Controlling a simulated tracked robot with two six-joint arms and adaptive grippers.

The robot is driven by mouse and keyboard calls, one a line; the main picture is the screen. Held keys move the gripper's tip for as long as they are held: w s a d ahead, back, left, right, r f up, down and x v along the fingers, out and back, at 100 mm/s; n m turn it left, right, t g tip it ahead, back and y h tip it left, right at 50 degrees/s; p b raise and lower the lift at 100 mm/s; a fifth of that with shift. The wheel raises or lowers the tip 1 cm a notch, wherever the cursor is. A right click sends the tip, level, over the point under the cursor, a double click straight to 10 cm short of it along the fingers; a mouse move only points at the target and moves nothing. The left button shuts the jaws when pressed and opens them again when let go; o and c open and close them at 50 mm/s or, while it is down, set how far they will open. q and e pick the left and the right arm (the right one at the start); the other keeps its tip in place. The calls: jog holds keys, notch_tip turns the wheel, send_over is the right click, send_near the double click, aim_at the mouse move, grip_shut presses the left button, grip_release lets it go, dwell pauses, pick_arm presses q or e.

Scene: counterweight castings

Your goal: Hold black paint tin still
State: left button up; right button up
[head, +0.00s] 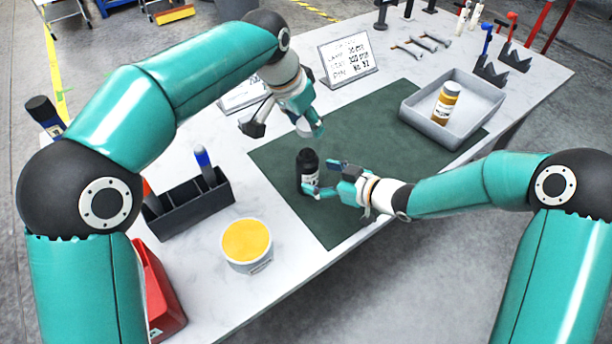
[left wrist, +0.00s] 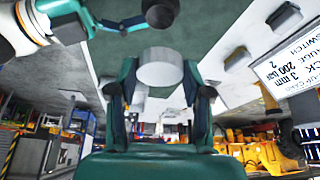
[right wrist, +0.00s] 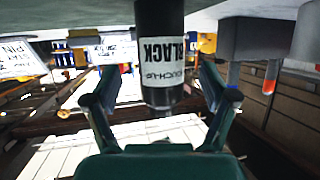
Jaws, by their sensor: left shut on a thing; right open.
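The black paint tin (head: 308,172), a dark bottle with a white label, stands upright on the green mat (head: 356,210). My right gripper (head: 323,177) is open at the tin from the right. In the right wrist view the tin (right wrist: 160,50), labelled BLACK, is between its spread fingers, with a gap showing on each side. My left gripper (head: 285,130) is above the mat, beyond the tin. In the left wrist view it is shut on a pale round piece (left wrist: 158,68). That piece is mostly hidden in the head view.
A white tub with yellow contents (head: 246,242) and a black holder (head: 188,208) stand at left. A printed sign (head: 347,60) and several tools are behind. Mat around the tin is clear.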

aim_at(316, 176)
pick_arm(q)
jog(key=shift+s, duration=0.1)
pick_arm(e)
jog(key=shift+x, duration=2.2)
grip_shut()
pick_arm(q)
jog(key=shift+f, duration=2.45)
